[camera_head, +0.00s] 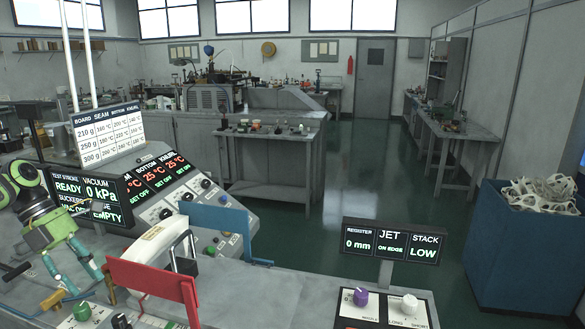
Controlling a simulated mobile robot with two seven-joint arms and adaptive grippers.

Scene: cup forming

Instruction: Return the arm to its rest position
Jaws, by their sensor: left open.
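My left arm comes in at the left edge, with green and dark links. My left gripper (83,280) points down over the grey bench at the lower left, its two teal fingers apart and nothing visible between them. A small tan block (53,301) lies near the fingertips; I cannot tell whether they touch it. A red panel (152,288) stands to the right of the gripper, apart from it. My right arm and gripper are not in view.
A sloped console (178,200) with knobs and displays stands behind the gripper. A blue panel (218,225) and a white curved part (160,240) stand on the bench. A JET display (390,242) is at right. A blue bin (520,250) of pale scraps stands on the floor.

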